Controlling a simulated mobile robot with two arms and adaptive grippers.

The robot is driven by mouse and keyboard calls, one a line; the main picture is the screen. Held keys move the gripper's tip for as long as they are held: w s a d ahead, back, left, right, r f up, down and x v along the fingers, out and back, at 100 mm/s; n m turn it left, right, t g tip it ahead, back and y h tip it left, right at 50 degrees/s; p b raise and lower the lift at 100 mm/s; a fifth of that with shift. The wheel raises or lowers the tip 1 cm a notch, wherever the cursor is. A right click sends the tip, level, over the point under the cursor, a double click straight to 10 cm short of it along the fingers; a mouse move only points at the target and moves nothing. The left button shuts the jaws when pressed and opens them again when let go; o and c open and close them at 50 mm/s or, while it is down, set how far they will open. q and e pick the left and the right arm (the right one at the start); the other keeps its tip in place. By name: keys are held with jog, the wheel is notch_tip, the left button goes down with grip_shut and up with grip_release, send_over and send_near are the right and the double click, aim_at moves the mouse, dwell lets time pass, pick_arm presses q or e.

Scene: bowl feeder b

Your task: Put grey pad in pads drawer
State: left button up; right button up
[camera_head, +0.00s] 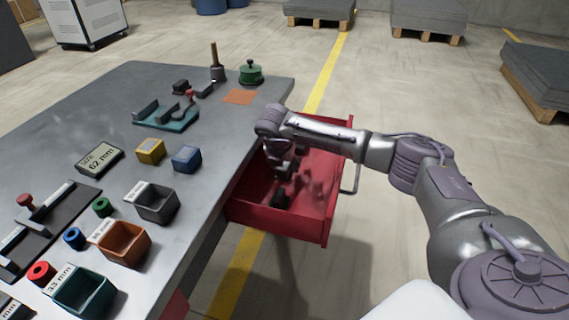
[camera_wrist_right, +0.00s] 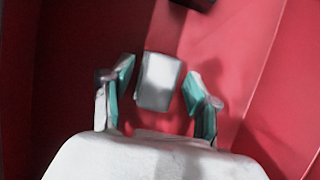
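The grey pad (camera_wrist_right: 158,82) shows in the right wrist view as a light grey block against the red floor of the open drawer (camera_head: 312,205). My right gripper (camera_wrist_right: 160,95) has its two teal-lined fingers spread on either side of the pad, with narrow red gaps showing, so it looks open. How high the pad is above the drawer floor I cannot tell. In the head view my right gripper (camera_head: 281,165) reaches down inside the drawer, and the pad cannot be made out clearly there. My left gripper is not in view.
A dark block (camera_head: 280,197) shows in the drawer, near the gripper. The drawer sticks out from the grey table (camera_head: 225,95), which carries a blue block (camera_head: 186,159), a yellow block (camera_head: 151,151), several small bins and a teal fixture (camera_head: 165,118). Floor right of the drawer is clear.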

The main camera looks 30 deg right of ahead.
jog(key=shift+r, duration=0.2)
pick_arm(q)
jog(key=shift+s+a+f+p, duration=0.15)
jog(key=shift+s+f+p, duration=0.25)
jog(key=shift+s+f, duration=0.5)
pick_arm(e)
jog(key=v, duration=1.1)
jog(key=shift+r, duration=0.35)
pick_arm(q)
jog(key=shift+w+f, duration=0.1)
pick_arm(e)
jog(key=shift+s+a, duration=0.1)
